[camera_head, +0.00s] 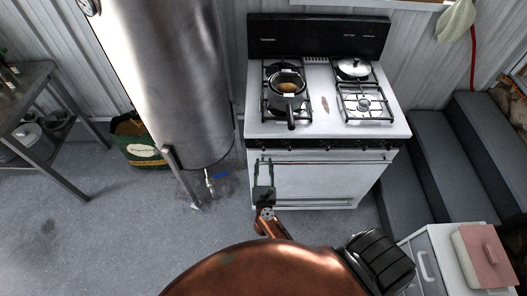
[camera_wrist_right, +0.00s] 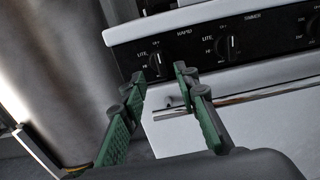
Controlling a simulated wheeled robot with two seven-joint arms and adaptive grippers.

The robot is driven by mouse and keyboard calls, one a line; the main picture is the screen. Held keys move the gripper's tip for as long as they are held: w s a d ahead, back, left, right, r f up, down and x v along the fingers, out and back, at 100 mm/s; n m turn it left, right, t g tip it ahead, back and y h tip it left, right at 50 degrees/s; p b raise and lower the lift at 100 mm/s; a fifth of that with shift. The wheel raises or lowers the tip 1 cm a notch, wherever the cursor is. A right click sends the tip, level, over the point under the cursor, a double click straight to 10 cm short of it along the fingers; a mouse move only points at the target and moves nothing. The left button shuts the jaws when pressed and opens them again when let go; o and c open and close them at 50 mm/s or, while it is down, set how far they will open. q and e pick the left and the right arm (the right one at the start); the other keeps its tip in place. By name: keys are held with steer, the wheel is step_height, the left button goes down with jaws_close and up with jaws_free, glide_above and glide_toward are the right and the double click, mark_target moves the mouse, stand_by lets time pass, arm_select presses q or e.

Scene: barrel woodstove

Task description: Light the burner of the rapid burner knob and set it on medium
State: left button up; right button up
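The white stove (camera_head: 315,178) has a dark front strip with several black knobs. In the wrist view, the leftmost knob (camera_wrist_right: 154,62) has its pointer roughly upright near OFF, with LITE to its left. The word RAPID is printed to its right, before a second knob (camera_wrist_right: 229,47) that also points about upright. My right gripper (camera_head: 264,164) is open and empty in front of the stove's left front. In the wrist view, its green-padded fingers (camera_wrist_right: 160,76) are apart, just below and in front of the leftmost knob, with no clear contact. My left gripper is not in view.
A dark pan (camera_head: 286,80) sits on the left burners, its handle reaching forward. A lidded pot (camera_head: 353,68) stands at the right rear. A metal tank (camera_head: 175,75) stands close left of the stove. An oven handle bar (camera_wrist_right: 250,94) runs below the knobs.

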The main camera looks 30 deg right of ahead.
mark_target(264, 148)
steer(key=x, duration=0.7)
steer(key=shift+w+d+r, duration=0.1)
steer(key=shift+w+d, duration=0.1)
steer(key=shift+w, duration=0.1)
jaws_close()
steer(key=shift+p, duration=0.3)
